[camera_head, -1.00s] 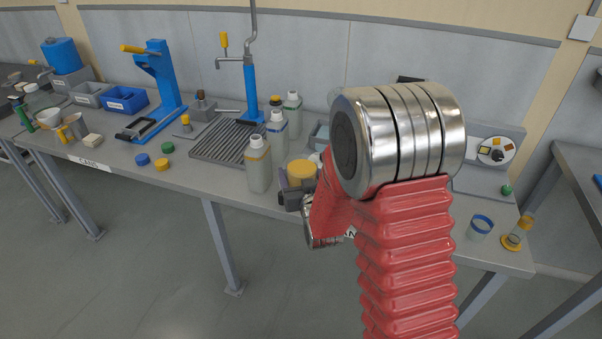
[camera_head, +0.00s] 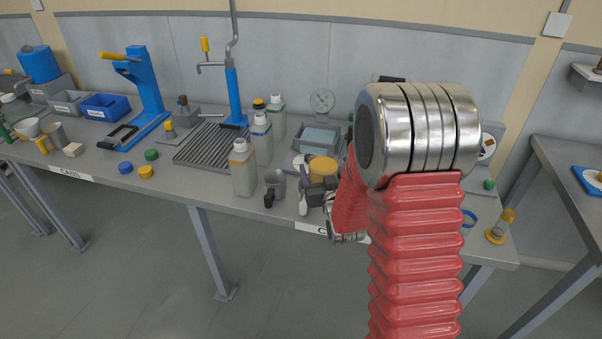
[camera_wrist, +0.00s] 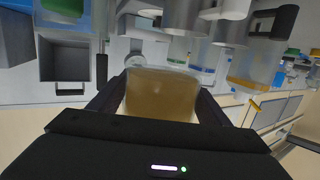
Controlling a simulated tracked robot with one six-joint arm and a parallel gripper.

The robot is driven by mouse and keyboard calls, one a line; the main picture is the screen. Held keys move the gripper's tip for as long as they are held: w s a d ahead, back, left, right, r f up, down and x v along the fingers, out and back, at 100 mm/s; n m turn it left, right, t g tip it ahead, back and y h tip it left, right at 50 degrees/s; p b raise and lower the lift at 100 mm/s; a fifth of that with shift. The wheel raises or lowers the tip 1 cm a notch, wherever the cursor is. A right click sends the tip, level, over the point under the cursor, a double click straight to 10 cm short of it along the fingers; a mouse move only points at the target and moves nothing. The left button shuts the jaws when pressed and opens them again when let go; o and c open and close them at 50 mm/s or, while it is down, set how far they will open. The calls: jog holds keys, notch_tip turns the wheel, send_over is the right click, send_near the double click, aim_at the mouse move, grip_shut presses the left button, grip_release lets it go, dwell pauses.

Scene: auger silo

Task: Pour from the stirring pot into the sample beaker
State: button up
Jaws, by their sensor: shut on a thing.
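My gripper (camera_head: 318,192) is shut on a container with yellow-tan content or top, which I take for the stirring pot (camera_head: 323,167). In the wrist view the tan pot (camera_wrist: 160,97) sits between the fingers. In the head view its yellow round top faces up and it looks roughly upright, above the bench front. A small clear vessel with a blue rim (camera_head: 469,217), perhaps the sample beaker, stands at the bench's right, partly hidden behind my arm. Its inside cannot be seen.
A grey cup with black handle (camera_head: 276,184) and several capped bottles (camera_head: 243,168) stand left of my gripper. A grey tray (camera_head: 318,139) is behind it. My red arm hides much of the bench's right.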

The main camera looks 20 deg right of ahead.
jog(key=s+d+m+g+h, duration=0.1)
jog(key=s+d+h, duration=0.1)
jog(key=s+d, duration=0.5)
jog(key=s+d+m+h, duration=0.2)
jog(key=s+d, duration=0.6)
jog(key=d, duration=1.1)
jog(key=s+d+m+g+h, duration=0.1)
jog(key=s+d+m+h, duration=0.1)
jog(key=s+d, duration=0.6)
jog(key=d, duration=0.5)
jog(key=shift+s+f+g+h, duration=0.15)
jog(key=shift+f+g+h, duration=0.15)
jog(key=shift+f, duration=0.05)
jog(key=shift+f, duration=0.1)
jog(key=shift+s+a+f+g+y, duration=0.2)
jog(key=shift+s+f+g+y, duration=0.1)
jog(key=shift+f+g, duration=0.15)
jog(key=shift+s+a+f+g+y, duration=0.15)
jog(key=shift+s+f+g+y, duration=0.05)
jog(key=shift+f+g+y, duration=0.2)
jog(key=shift+s+a+f+g+y, duration=0.15)
jog(key=shift+s+f+g+y, duration=0.2)
jog(key=shift+g, duration=0.3)
